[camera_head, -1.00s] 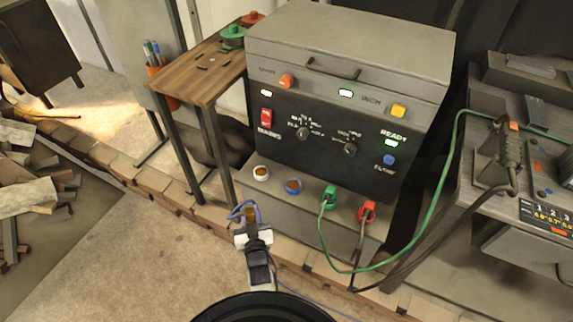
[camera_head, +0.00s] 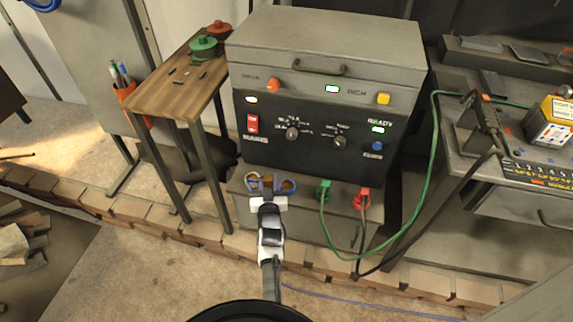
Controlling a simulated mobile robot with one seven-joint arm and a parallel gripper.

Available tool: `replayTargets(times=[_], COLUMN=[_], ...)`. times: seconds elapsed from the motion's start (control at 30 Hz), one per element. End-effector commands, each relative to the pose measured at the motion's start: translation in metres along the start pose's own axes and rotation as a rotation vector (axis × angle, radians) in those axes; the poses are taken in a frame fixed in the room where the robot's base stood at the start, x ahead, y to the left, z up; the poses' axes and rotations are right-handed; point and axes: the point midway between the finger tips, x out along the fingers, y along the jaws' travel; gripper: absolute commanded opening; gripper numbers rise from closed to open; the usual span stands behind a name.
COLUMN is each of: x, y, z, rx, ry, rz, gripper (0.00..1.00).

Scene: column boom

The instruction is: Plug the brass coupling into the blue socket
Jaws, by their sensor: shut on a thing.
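The blue socket (camera_head: 289,186) is on the sloped front ledge of the grey machine, second from the left, between a pale-rimmed socket and a green plug. My gripper (camera_head: 267,201) is shut on the brass coupling (camera_head: 267,185), which is small and partly hidden by blue cable and the jaws. In the picture the coupling lies between the pale socket and the blue socket, just left of the blue one. I cannot tell whether it touches the ledge or is still in front of it.
The pale-rimmed socket (camera_head: 252,177) is close on the left. A green plug (camera_head: 324,190) and a red plug (camera_head: 362,198) with hanging cables stand to the right. A wooden side table (camera_head: 178,85) is at the left. A thin blue cable (camera_head: 370,307) runs across the floor.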

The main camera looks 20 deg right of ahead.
Motion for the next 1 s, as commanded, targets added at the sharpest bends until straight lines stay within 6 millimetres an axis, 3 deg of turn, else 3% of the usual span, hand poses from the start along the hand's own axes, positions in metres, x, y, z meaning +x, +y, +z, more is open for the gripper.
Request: replayTargets(times=[0.1, 0.3, 0.47, 1.0], x=[0.022, 0.035, 0.036, 0.036], y=[0.037, 0.063, 0.065, 0.063], z=[-0.02, -0.031, -0.024, 0.025], rx=[0.007, 0.011, 0.012, 0.011], ry=[0.003, 0.002, 0.001, 0.002], rz=[0.06, 0.098, 0.1, 0.099], gripper=[0.02, 0.02, 0.02, 0.02])
